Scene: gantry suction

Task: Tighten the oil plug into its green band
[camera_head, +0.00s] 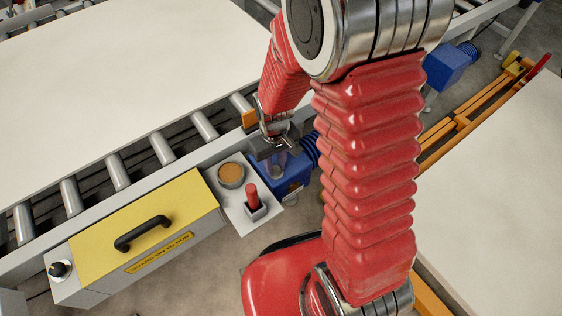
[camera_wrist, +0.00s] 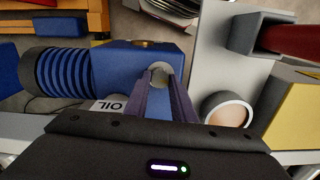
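The blue gear unit (camera_head: 290,184) stands beside the conveyor, partly under my gripper. A small round pale grey piece, which looks like the oil plug (camera_wrist: 160,71), sits between the fingertips. I cannot tell whether the fingers press on it. My gripper also shows from outside in the head view (camera_head: 275,168). I see no green band in either view.
A grey shelf (camera_head: 237,213) beside the unit holds a round cup with tan contents (camera_head: 231,174) and a red-handled tool in a grey holder (camera_head: 253,198). A yellow-topped box (camera_head: 142,226) with a black handle lies left. Conveyor rollers (camera_head: 163,149) run behind.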

